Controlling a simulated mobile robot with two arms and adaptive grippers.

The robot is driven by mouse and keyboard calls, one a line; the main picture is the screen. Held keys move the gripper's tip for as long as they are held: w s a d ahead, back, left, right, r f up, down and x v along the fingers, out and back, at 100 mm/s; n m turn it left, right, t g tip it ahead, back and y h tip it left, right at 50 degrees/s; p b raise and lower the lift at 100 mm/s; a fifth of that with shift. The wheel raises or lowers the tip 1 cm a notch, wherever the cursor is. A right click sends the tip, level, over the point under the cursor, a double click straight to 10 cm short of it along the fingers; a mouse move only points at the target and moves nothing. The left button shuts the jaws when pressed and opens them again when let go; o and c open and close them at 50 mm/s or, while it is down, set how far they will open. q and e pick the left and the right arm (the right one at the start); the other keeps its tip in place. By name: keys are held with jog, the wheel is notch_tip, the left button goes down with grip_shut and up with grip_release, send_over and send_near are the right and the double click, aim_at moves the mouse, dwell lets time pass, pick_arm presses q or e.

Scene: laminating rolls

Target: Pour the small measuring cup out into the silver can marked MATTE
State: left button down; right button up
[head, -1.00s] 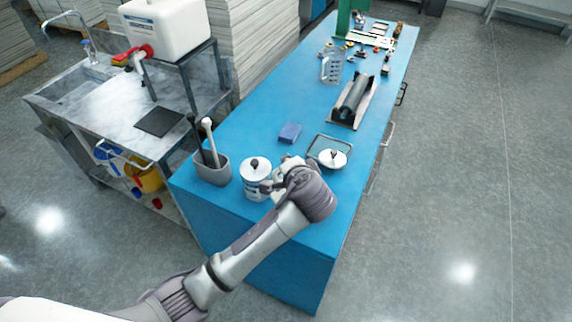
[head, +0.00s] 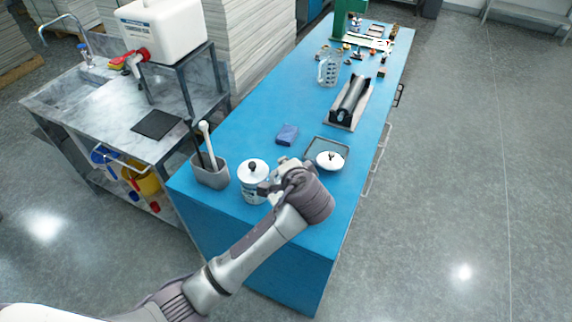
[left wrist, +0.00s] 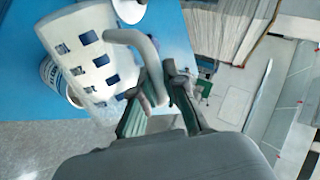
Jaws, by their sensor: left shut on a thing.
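My left gripper (head: 276,184) is shut on the handle of the small measuring cup (left wrist: 88,48); its fingers (left wrist: 163,84) also show in the left wrist view. The cup is pale with dark blue patches and looks tilted in that view. In the head view I cannot make the cup out clearly at the gripper. A can (head: 253,192) with a white lid and dark knob stands just left of the gripper. In the left wrist view a labelled can (left wrist: 50,74) shows partly behind the cup. I cannot read MATTE on either view. My right gripper is not in view.
A tray (head: 312,146) with a white lid (head: 330,161) lies right of the gripper. A grey holder (head: 210,176) with tools stands at the left edge. A blue block (head: 287,134), a roller (head: 350,98) and a clear jug (head: 328,70) are farther back on the blue table (head: 255,125).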

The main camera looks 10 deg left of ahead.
pick_arm(q)
jog(key=shift+r, duration=0.1)
jog(key=shift+w+d+r+m+g+y, duration=0.15)
jog(key=shift+w+d+r+m+y, duration=0.15)
jog(key=shift+d, duration=0.15)
jog(key=shift+w+d+r+m+g+y, duration=0.15)
jog(key=shift+w+d+r+m+y, duration=0.1)
jog(key=shift+d, duration=0.15)
dwell(0.8)
jog(key=shift+w+d, duration=0.1)
jog(key=shift+w+d+r+m+g+y, duration=0.35)
jog(key=shift+w+d+m+g, duration=0.1)
jog(key=shift+d, duration=0.3)
dwell(0.8)
